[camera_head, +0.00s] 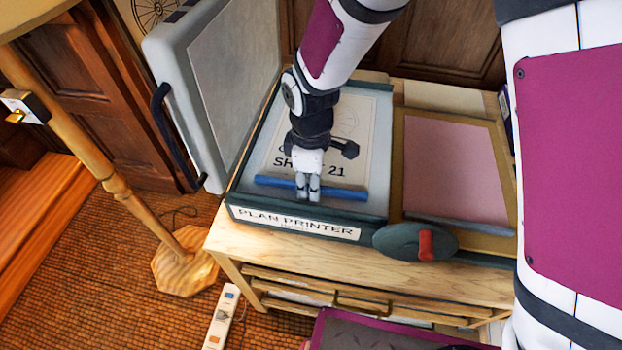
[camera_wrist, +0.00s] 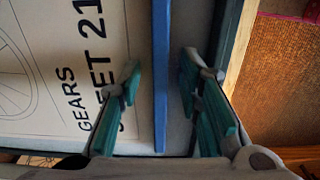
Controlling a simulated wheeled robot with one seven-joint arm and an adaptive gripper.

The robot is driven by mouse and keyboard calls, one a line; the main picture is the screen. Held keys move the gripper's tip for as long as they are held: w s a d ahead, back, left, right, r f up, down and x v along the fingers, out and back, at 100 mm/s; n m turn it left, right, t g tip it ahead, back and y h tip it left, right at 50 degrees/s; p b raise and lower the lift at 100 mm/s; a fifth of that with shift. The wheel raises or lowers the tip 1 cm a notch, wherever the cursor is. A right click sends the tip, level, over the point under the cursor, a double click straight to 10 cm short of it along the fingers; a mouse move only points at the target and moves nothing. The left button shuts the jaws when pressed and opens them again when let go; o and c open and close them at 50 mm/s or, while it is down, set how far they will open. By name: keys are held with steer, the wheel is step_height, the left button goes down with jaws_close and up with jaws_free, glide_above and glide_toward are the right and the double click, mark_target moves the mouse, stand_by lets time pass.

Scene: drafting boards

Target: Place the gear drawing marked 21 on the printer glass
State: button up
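The gear drawing (camera_head: 364,150) lies face up on the bed of the plan printer (camera_head: 378,236). Its print reads "SHEET 21" in the head view, and "GEARS" also shows on the drawing in the wrist view (camera_wrist: 45,95). A blue bar (camera_head: 345,193) runs along its near edge. My gripper (camera_head: 308,195) is low over that bar. In the wrist view, my gripper's fingers (camera_wrist: 160,68) stand apart with the blue bar (camera_wrist: 160,100) between them, a gap on each side. My arm hides part of the drawing.
The printer's grey lid (camera_head: 232,75) stands open at the left, with a dark handle (camera_head: 175,135). A tan tray with a pink sheet (camera_head: 455,170) is right of the bed. A dark oval with a red knob (camera_head: 426,245) is at the front. A wooden post (camera_head: 85,150) stands left.

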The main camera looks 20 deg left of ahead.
step_height(320, 180, up, 12)
stand_by(0.5)
steer(key=s+d+r+m+t, duration=0.1)
steer(key=d+r+m, duration=0.45)
steer(key=d, duration=0.35)
steer(key=s+d+r+m+t, duration=0.15)
steer(key=d+r+m, duration=0.25)
steer(key=d+r, duration=0.4)
steer(key=s+d+m+t, duration=0.1)
steer(key=s+d+m, duration=0.8)
steer(key=s+d, duration=0.2)
steer(key=shift+s+d+r+t, duration=0.3)
steer(key=shift+d+r+t, duration=0.05)
steer(key=shift+d, duration=0.65)
